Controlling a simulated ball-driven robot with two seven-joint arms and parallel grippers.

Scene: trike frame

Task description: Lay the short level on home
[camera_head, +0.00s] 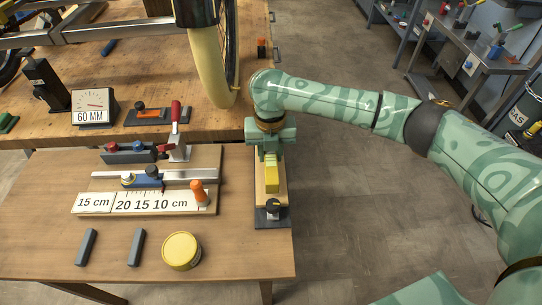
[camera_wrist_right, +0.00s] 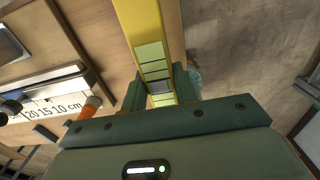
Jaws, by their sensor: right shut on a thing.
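My right gripper (camera_head: 269,148) is at the right edge of the near table, pointing down. It is shut on the short level, a yellow bar (camera_head: 271,176) with pale green sections. In the right wrist view, the level (camera_wrist_right: 143,28) runs between the fingers (camera_wrist_right: 161,88) and on toward the top. Under it is a narrow wooden strip with a dark end plate (camera_head: 272,217) and a black knob. I cannot tell whether the level touches the strip. No label reading "home" shows. My left gripper is not in view.
On the table left of my gripper are a ruler board (camera_head: 133,203) with an orange-handled peg (camera_head: 199,193), a red-handled clamp (camera_head: 177,135), a yellow round tin (camera_head: 181,251) and two grey bars (camera_head: 136,247). A wheel and frame stand behind. Open floor lies right.

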